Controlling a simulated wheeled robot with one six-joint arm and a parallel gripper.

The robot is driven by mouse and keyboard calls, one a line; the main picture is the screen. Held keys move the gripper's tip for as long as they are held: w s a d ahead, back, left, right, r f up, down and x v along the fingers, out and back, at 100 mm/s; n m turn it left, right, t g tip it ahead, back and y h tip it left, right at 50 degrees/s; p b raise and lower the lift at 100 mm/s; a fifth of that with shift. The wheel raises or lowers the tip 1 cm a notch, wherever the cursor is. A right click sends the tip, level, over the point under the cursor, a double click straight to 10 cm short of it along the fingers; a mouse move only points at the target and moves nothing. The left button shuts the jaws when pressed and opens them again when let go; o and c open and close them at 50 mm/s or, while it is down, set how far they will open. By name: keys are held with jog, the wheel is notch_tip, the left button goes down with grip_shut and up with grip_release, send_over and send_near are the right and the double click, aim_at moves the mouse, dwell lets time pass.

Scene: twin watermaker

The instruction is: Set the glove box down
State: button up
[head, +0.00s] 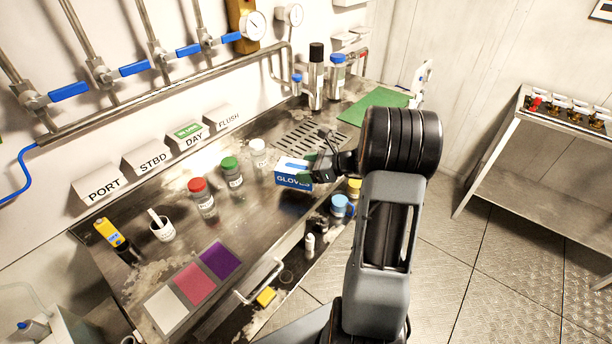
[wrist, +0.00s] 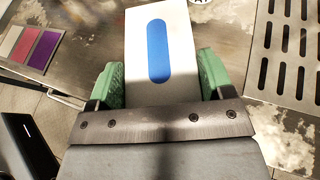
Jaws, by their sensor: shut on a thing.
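The glove box (head: 291,173) is a small blue and white carton marked "GLOVES". In the head view it is at the front part of the metal bench (head: 262,220), left of my gripper (head: 322,165). In the wrist view the white top of the glove box (wrist: 180,75) with its blue oval slot lies between the green finger pads of my gripper (wrist: 160,85). The gripper is shut on the box by its two sides. I cannot tell whether the underside of the box touches the bench. The gripper's fingertips are partly hidden in the head view.
Red-capped (head: 202,198), green-capped (head: 232,172) and white-capped (head: 259,153) bottles stand left of the box. A drain grate (head: 300,138) and green mat (head: 375,105) lie behind it. Coloured squares (head: 193,284) lie front left.

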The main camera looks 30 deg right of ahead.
jog(key=shift+w+f, duration=0.3)
jog(key=shift+f, duration=0.05)
jog(key=shift+f+p, duration=0.3)
jog(key=shift+f, duration=1.3)
jog(key=shift+f, duration=0.15)
jog(key=shift+f, duration=0.15)
jog(key=o, duration=1)
